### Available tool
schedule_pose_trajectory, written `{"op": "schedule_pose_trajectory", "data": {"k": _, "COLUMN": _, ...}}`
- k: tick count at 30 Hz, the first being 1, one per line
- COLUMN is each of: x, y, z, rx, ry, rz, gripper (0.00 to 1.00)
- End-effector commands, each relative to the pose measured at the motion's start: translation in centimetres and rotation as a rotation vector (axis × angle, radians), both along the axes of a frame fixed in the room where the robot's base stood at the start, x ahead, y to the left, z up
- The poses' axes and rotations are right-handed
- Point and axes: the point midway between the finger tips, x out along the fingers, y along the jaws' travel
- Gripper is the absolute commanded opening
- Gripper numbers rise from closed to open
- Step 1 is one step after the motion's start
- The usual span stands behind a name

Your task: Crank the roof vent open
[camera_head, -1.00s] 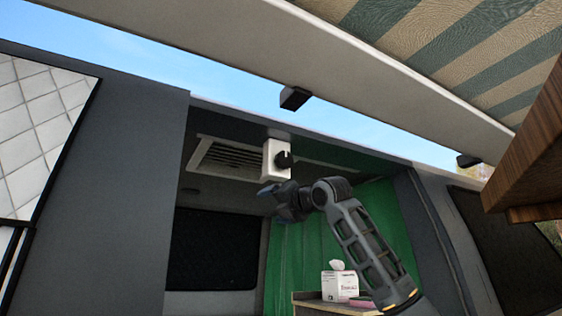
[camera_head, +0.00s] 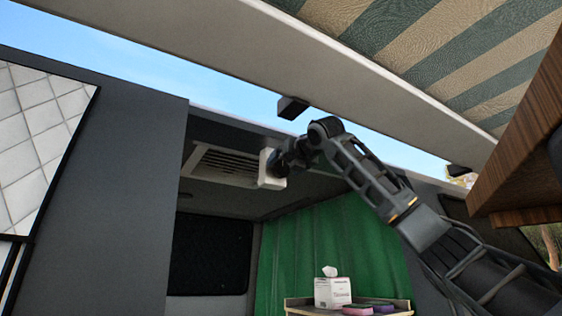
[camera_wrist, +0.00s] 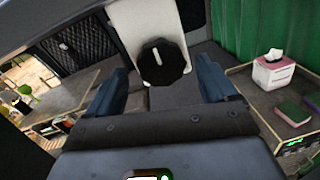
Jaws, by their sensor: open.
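The roof vent (camera_head: 222,165) is a pale slatted panel on the ceiling inside the van opening. A white box (camera_head: 266,168) sits at its right end, and it also shows in the wrist view (camera_wrist: 140,20). A black round knob (camera_wrist: 162,62) with a white pointer line is on the box's face; the pointer is close to upright in the wrist view. My gripper (camera_wrist: 165,82) is open, with one blue finger on each side of the knob and a little below it in the picture. I cannot tell whether the fingers touch it. In the head view my gripper (camera_head: 279,160) hides the knob.
A striped awning (camera_head: 450,50) and its pale beam (camera_head: 380,95) hang above my arm. A wooden panel (camera_head: 520,150) is at the right. Below, a tissue box (camera_head: 333,292) and sponges stand on a small shelf before a green curtain (camera_head: 330,240).

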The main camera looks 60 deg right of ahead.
Motion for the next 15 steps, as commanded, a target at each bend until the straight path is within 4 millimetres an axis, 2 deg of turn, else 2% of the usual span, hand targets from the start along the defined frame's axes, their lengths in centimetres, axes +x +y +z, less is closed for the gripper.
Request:
{"op": "schedule_pose_trajectory", "data": {"k": 6, "x": 1.6, "y": -1.1, "z": 0.1, "rx": 0.001, "ry": -0.001, "rz": 0.001, "gripper": 0.85}}
{"op": "schedule_pose_trajectory", "data": {"k": 15, "x": 1.7, "y": -1.2, "z": 0.0, "rx": 0.000, "ry": -0.002, "rz": 0.001, "gripper": 0.85}}
